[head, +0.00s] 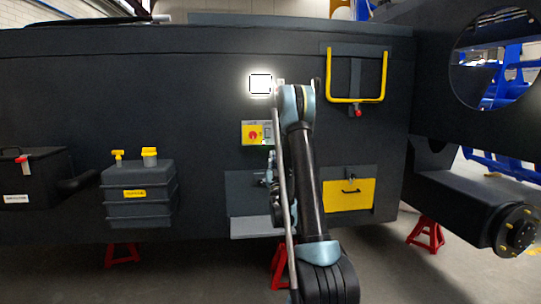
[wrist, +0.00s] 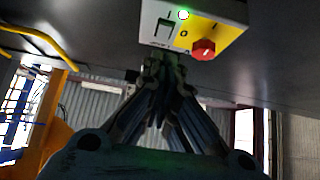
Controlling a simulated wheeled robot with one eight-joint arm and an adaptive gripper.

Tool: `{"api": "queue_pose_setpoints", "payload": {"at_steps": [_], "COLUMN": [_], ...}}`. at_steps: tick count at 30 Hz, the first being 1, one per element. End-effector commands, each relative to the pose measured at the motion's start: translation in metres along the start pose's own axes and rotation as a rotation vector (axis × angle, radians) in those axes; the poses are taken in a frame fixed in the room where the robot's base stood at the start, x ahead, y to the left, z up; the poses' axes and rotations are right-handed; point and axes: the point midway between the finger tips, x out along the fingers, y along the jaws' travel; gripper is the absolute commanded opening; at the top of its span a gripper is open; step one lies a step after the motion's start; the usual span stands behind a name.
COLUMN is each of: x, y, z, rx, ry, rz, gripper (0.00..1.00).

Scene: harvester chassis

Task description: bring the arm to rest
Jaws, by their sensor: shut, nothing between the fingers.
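My arm rises from the bottom of the head view and bends in front of the dark chassis wall. My gripper (wrist: 163,62) shows in the wrist view with its fingers drawn together and nothing between them. Its fingertips are close below the control box (wrist: 190,22); I cannot tell whether they touch it. In the head view the control box (head: 251,141) is partly behind my arm.
A bright square lamp (head: 260,84) is above the box. A yellow U-shaped bar (head: 328,83) is at upper right, a yellow drawer (head: 341,203) at lower right. A grey tank (head: 139,208) and a black case (head: 38,178) stand left. Red stands (head: 425,234) are below.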

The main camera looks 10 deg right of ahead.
Motion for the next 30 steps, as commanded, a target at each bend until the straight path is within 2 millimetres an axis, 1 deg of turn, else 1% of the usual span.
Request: {"api": "queue_pose_setpoints", "payload": {"at_steps": [6,19,26,30], "x": [-0.006,-0.004,0.007,0.008], "y": [-0.003,-0.006,-0.005,-0.003], "z": [0.004,0.003,-0.004,-0.007], "rx": [0.002,0.004,0.001,-0.001], "ry": [0.0,-0.022,-0.174,-0.294], "rz": [-0.002,-0.005,-0.008,-0.009], "gripper": [0.0,0.0,0.0,0.0]}}
